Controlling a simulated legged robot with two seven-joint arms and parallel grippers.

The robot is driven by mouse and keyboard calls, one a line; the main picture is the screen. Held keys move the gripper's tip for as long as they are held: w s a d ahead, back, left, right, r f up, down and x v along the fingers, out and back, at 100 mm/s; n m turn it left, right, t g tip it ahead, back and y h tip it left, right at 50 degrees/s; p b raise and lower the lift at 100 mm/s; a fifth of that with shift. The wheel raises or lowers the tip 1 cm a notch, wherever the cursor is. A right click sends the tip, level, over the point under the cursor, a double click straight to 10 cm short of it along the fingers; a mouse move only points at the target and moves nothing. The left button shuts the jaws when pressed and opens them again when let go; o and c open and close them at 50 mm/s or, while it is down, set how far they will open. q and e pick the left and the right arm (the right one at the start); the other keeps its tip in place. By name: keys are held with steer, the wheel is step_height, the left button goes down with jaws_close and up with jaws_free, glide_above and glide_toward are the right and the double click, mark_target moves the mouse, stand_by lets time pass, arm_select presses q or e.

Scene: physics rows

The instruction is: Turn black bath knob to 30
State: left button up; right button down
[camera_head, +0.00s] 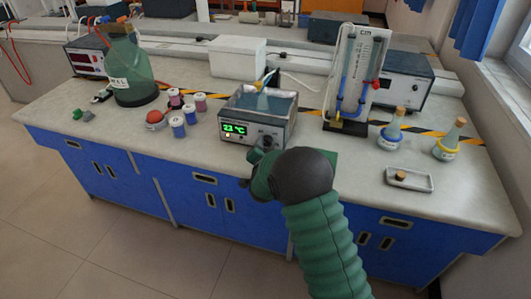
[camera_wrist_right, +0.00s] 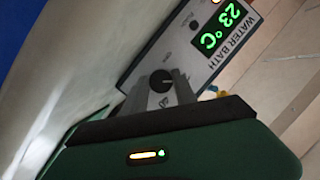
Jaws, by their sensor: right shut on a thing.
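The water bath (camera_head: 236,108) is a grey metal box with an open basin, standing mid-bench in the head view. Its green display (camera_head: 234,129) reads about 23 °C; the right wrist view shows 23 °C on the display (camera_wrist_right: 222,31) clearly. The round black knob (camera_wrist_right: 161,81) sits on the front panel, with a pale pointer mark. My right gripper (camera_head: 262,150) is at the panel's right part; in the right wrist view its two fingers (camera_wrist_right: 159,90) are shut on the knob, one on each side. In the head view the gripper largely hides the knob. My left gripper is not in view.
A glass apparatus on a stand (camera_head: 350,75), stoppered flasks (camera_head: 391,131) and a small tray (camera_head: 410,183) are on the right. Bare bench lies along the front left.

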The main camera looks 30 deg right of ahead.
steer(key=shift+m+b, duration=0.3)
steer(key=c, duration=1)
jaws_free()
steer(key=p+v, duration=0.1)
steer(key=v, duration=1.5)
steer(key=shift+s+a+f+p, duration=0.1)
steer(key=shift+s+a+p, duration=0.15)
steer(key=shift+s+p, duration=0.1)
